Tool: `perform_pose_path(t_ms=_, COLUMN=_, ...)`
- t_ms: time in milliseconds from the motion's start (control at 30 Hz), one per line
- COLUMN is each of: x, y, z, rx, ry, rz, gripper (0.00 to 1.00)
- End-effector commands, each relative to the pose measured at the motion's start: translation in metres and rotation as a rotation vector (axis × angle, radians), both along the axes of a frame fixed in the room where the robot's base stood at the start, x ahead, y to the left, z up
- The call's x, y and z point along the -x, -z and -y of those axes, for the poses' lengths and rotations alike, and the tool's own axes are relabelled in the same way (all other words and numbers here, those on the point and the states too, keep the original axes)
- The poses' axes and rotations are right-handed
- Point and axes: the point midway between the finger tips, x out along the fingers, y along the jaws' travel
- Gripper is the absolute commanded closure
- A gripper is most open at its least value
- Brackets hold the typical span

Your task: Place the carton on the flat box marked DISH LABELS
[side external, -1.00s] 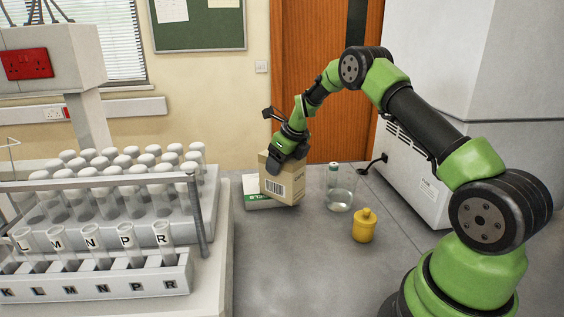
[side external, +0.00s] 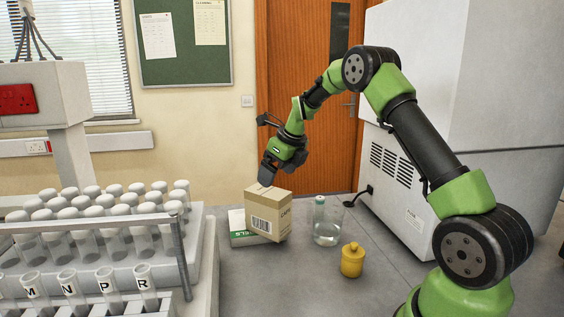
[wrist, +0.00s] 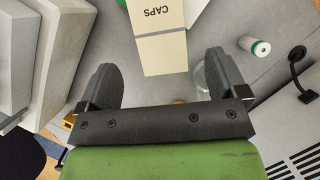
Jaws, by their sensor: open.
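The carton (side external: 264,222) is a tan box with a barcode and the word CAPS. It appears to rest on the flat white box with a green label (side external: 237,238), its lower right part reaching past the box's visible edge. The flat box's lettering is only partly readable, and much of its top is hidden. My gripper (side external: 268,174) is open and empty, just above the carton's top. In the wrist view the carton (wrist: 162,50) lies beyond and between my spread fingers (wrist: 160,66), apart from them.
A glass beaker (side external: 326,234) and a capped vial (side external: 319,207) stand right of the carton. Racks of white-capped tubes (side external: 105,235) fill the left.

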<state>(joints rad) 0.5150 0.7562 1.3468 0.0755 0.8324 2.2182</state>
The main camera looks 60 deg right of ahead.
Motion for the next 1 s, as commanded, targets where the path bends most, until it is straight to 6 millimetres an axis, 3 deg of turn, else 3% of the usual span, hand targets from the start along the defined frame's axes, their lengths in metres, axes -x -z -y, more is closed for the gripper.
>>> perform_pose_path(t_ms=100, x=0.007, y=-0.019, z=0.000, rx=0.002, ry=0.001, rz=0.003, gripper=0.09)
perform_pose_path(t_ms=267, x=0.013, y=-0.033, z=-0.001, rx=0.005, ry=-0.011, rz=0.001, gripper=0.09)
perform_pose_path(t_ms=367, x=0.018, y=-0.048, z=-0.014, rx=0.044, ry=-0.106, rz=0.012, gripper=0.09)
perform_pose_path(t_ms=533, x=0.044, y=-0.097, z=-0.069, rx=0.234, ry=-0.555, rz=0.063, gripper=0.09)
perform_pose_path(t_ms=700, x=0.100, y=-0.137, z=-0.134, rx=0.514, ry=-1.149, rz=0.134, gripper=0.09)
perform_pose_path(t_ms=833, x=0.152, y=-0.149, z=-0.172, rx=0.751, ry=-1.589, rz=0.191, gripper=0.09)
perform_pose_path(t_ms=1000, x=0.212, y=-0.142, z=-0.202, rx=1.052, ry=-2.068, rz=0.255, gripper=0.09)
